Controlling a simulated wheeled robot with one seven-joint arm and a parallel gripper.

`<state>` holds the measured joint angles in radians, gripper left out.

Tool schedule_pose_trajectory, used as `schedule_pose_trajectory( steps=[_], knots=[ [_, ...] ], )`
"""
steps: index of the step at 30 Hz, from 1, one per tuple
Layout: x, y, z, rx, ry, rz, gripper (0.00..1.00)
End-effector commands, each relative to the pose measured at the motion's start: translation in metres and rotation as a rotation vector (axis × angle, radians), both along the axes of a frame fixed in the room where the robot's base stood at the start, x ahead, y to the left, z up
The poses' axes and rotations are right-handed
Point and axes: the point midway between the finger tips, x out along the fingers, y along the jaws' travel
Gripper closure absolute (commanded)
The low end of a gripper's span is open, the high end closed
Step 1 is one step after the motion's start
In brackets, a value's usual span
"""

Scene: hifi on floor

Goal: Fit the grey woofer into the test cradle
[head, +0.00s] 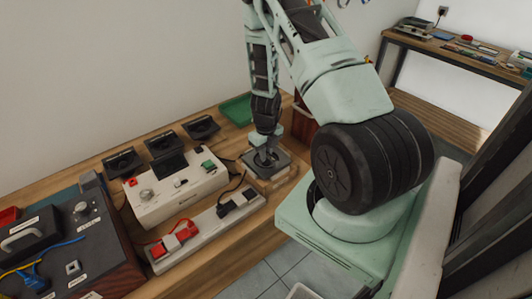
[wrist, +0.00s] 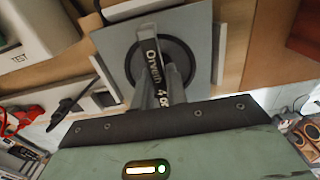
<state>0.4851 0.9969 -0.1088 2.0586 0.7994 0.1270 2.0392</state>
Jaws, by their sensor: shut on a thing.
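The grey woofer (wrist: 118,50) has a square grey frame and a dark round cone, partly hidden by my fingers and a lettered strip. In the head view the woofer (head: 278,169) is at the test cradle (head: 284,184), a low block near the bench's right end. My gripper (head: 266,156) points down and is shut on the woofer's middle; it also shows in the wrist view (wrist: 165,88). Pale cradle edges show beside the frame in the wrist view. The frame looks nearly lined up with them. I cannot tell whether it is seated or just above.
A white test box (head: 172,198) and a long white strip (head: 208,232) with red and black connectors stand left of the cradle. Several black units (head: 163,143) line the wall. A green tray (head: 236,108) lies behind. The bench's front edge is close.

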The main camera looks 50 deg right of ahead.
Motion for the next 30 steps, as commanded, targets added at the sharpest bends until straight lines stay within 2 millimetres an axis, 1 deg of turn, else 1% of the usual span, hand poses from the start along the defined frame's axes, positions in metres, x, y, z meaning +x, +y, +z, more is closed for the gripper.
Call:
schedule_pose_trajectory(
  steps=[6,17,18,20,27,30],
  knots=[
    [0.0005,-0.0004,-0.0058,-0.001,-0.002,0.0,1.0],
    [0.0005,-0.0004,-0.0062,-0.001,-0.002,0.0,1.0],
    [0.0005,-0.0004,-0.0062,-0.001,-0.002,0.0,0.77],
    [0.0005,-0.0004,-0.0062,-0.001,-0.001,0.0,0.61],
    [-0.0004,0.0002,-0.0075,0.0,0.001,0.0,0.6],
    [-0.0001,0.0,-0.0049,0.0,0.001,0.001,0.6]
  ],
)
